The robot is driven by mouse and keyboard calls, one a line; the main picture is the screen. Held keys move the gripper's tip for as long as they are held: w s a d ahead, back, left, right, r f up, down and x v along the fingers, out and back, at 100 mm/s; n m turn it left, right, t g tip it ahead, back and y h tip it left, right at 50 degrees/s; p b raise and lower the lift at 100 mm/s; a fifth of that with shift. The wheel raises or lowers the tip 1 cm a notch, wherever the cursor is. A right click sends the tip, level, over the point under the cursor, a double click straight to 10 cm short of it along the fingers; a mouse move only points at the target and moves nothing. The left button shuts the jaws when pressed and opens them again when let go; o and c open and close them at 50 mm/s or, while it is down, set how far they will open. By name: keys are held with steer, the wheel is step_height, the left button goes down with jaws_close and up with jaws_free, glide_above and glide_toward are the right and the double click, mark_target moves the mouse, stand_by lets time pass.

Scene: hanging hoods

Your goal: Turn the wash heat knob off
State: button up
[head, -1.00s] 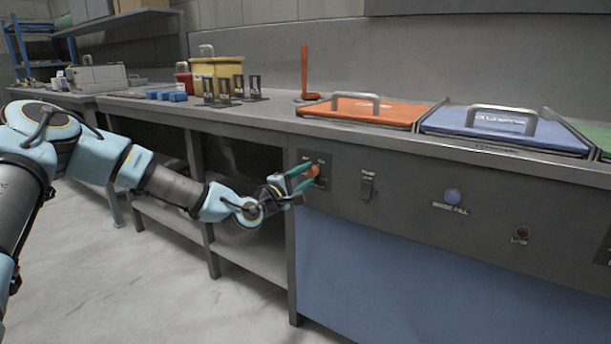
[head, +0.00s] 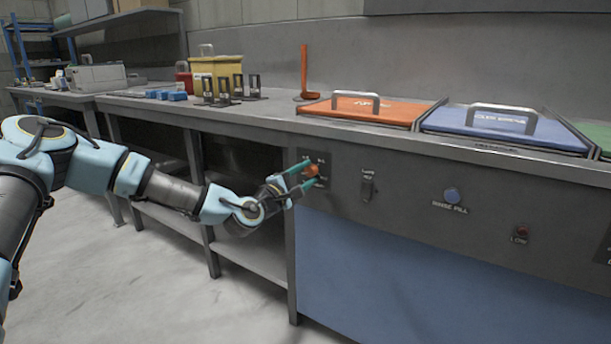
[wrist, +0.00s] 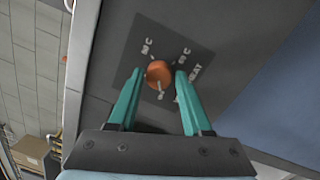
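The orange wash heat knob (head: 312,170) sits on a dark label plate at the left end of the counter's front panel. In the wrist view the round knob (wrist: 158,73) lies between the fingertips of my gripper (wrist: 159,74). The plate carries temperature marks and a partly covered word ending in "EAT". My gripper (head: 311,171) is open, its two teal fingers one on each side of the knob. A gap shows on both sides in the wrist view, so the fingers look apart from it. The knob's pointer direction is unclear.
A dark switch (head: 367,186), a blue rinse fill button (head: 452,195) and a red low light (head: 522,232) are farther right on the panel. Orange (head: 360,110) and blue (head: 500,121) lids lie on the counter above. Open shelving is left of the panel.

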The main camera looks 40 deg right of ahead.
steer(key=o, duration=0.3)
steer(key=v, duration=1)
steer(key=shift+a, duration=0.45)
steer(key=shift+s, duration=0.1)
